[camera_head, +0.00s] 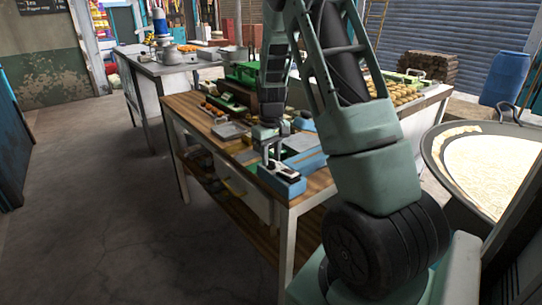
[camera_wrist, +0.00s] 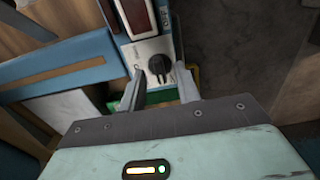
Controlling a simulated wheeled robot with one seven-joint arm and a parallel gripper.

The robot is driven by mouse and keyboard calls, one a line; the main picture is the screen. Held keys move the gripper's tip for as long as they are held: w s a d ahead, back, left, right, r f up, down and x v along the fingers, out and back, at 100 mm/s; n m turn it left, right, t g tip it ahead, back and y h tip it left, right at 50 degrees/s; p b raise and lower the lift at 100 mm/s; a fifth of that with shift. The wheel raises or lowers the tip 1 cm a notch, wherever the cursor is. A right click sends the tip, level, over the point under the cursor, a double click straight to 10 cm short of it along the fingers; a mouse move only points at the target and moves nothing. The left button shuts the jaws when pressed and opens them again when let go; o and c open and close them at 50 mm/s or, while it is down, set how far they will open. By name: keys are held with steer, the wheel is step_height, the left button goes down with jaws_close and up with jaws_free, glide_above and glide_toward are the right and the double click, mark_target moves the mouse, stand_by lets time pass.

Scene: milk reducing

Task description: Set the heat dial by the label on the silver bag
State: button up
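The heat dial (camera_wrist: 159,67) is a black knob on a pale panel (camera_wrist: 143,50) of a blue device. The device (camera_head: 284,183) sits at the near corner of the wooden table in the head view. My gripper (camera_wrist: 160,88) is open, its two fingers apart, with the dial just beyond and between their tips in the wrist view. Whether the fingers touch the dial cannot be told. In the head view my gripper (camera_head: 274,163) is over the device. A dark red window (camera_wrist: 138,17) lies above the dial. I cannot make out the silver bag or its label.
The wooden table (camera_head: 185,104) carries a grey tray (camera_head: 230,130), green equipment and rows of tan items. A wide round pan (camera_head: 432,160) with pale contents stands at the right. A metal table (camera_head: 150,68) stands behind. The floor at the left is clear.

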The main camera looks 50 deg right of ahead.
steer(key=shift+f, duration=0.3)
jaws_close()
steer(key=shift+m, duration=0.3)
steer(key=m+p, duration=0.1)
steer(key=m, duration=0.3)
steer(key=shift+r, duration=0.1)
steer(key=shift+m+p, duration=0.6)
steer(key=shift+m, duration=1.5)
steer(key=shift+w+d, duration=0.1)
